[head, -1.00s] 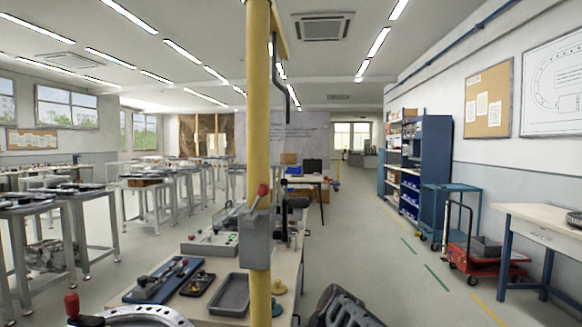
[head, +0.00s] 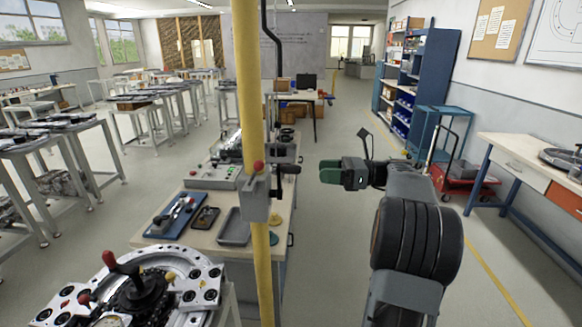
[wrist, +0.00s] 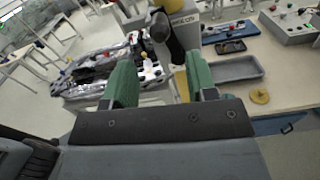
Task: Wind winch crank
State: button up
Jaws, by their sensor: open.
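The winch (head: 257,205) is a grey box on a yellow post (head: 247,80), with a red knob on top. Its crank has a black handle (head: 288,169) sticking out to the right. My gripper (head: 332,172) has green fingers and is open and empty, pointing left, to the right of the crank handle and apart from it in the head view. In the wrist view my gripper (wrist: 160,78) shows both fingers spread, with the black handle (wrist: 172,45) beyond them, between their directions. The winch box is partly cut off at the top of the wrist view.
A workbench (head: 222,255) with a blue tool tray (head: 172,217), a grey tray (head: 234,228) and a control box stands behind the post. A ring track fixture (head: 140,290) is at front left. The aisle floor to the right is open.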

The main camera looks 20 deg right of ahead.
aim_at(291, 170)
jog(key=p+x, duration=0.1)
jog(key=x, duration=0.8)
jog(key=shift+w+a, duration=0.15)
jog(key=shift+a, duration=0.05)
grip_shut()
